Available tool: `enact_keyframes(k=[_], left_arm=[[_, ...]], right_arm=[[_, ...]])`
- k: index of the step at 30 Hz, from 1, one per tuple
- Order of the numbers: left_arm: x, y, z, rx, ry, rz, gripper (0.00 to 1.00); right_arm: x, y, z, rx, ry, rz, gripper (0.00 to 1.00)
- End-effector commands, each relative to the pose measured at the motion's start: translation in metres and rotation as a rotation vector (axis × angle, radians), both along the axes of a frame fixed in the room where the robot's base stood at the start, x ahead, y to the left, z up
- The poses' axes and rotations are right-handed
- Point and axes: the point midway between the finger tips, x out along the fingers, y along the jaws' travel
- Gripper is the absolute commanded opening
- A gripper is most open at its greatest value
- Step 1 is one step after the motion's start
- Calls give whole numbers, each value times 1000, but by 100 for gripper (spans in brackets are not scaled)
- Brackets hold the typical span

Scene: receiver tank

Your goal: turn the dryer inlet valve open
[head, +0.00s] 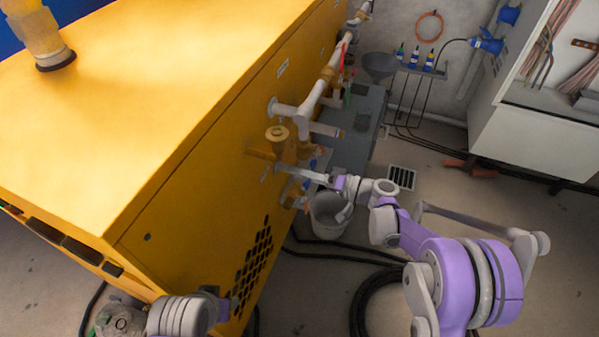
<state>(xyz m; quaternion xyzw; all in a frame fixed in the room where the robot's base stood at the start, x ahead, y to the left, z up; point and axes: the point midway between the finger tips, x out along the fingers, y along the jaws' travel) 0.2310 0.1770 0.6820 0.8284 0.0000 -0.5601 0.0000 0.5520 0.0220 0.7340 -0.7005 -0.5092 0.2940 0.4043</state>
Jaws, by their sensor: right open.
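A row of white pipe (318,92) with valves and fittings runs along the right side of the big yellow cabinet (190,160). A brass-coloured round fitting (277,134) stands out from the cabinet side. A red handle (342,56) and a green one (347,96) show further along the pipe. I cannot tell which of these is the dryer inlet valve. My right gripper (284,173) reaches in from the right, just below the brass fitting. It is open and seems to hold nothing; I cannot tell whether it touches anything.
A grey bucket (328,217) stands on the floor below my right wrist. Black hoses (372,300) lie coiled on the floor. A small shelf with bottles (415,66) and a white open cabinet (530,135) are at the back right. Floor at right is mostly clear.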

Motion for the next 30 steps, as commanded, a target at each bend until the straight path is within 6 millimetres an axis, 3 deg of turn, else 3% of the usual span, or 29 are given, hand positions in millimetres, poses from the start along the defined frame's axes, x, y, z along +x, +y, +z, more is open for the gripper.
enact_keyframes(k=[16,21,30], left_arm=[[-2,0,14,0,-4,0,50],[-2,0,15,0,-5,0,50],[-2,0,15,0,-4,0,50]], right_arm=[[-28,-89,1,-1,0,-3,51],[-32,-100,0,0,0,-1,51],[-33,-101,0,-1,0,-1,51]])
